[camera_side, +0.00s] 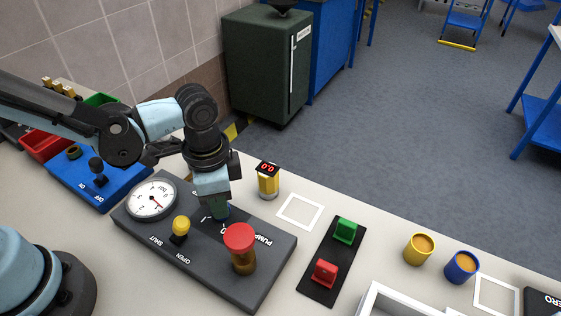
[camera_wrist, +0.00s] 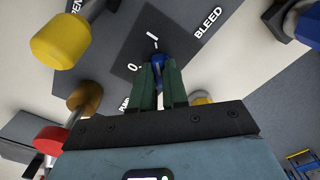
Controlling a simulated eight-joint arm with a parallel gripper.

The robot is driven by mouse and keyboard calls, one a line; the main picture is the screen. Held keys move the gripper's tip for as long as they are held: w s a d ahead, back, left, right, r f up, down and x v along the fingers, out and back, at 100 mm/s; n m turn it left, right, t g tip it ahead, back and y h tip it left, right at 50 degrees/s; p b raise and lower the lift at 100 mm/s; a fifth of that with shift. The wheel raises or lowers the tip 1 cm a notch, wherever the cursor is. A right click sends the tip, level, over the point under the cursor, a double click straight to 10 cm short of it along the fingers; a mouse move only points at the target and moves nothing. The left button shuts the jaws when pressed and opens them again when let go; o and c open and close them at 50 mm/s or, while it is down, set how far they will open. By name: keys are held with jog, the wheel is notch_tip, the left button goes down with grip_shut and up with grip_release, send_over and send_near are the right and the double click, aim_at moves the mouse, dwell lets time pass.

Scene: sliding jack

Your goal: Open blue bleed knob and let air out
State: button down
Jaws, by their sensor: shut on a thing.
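My gripper (camera_side: 219,207) points down over the dark grey panel (camera_side: 262,282), between the dial gauge (camera_side: 152,198) and the red-topped pump button (camera_side: 239,239). In the wrist view its green fingers (camera_wrist: 160,82) are shut on the blue bleed knob (camera_wrist: 157,54), one on each side. The knob's far end shows beyond the fingers, with a white mark and the word BLEED near it. In the side view the fingers mostly hide the knob.
A yellow knob (camera_side: 181,226) with OPEN and SHUT labels stands close to my gripper. A black plate with green (camera_side: 345,231) and red (camera_side: 324,273) blocks lies right of the panel. Yellow (camera_side: 419,248) and blue (camera_side: 461,266) cups stand farther right. A blue ON/OFF panel (camera_side: 105,197) is left.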

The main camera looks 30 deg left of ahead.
dwell(0.4)
jog(key=c, duration=1.1)
grip_release()
jog(key=shift+c, duration=0.2)
notch_tip(320, 180, up, 12)
jog(key=a+f+n+t, duration=0.2)
jog(key=a+n+t, duration=0.5)
jog(key=a, duration=0.8)
jog(key=shift+w+n, duration=0.25)
jog(key=shift+n, duration=0.75)
jog(key=shift+a+f, duration=0.1)
dwell(1.4)
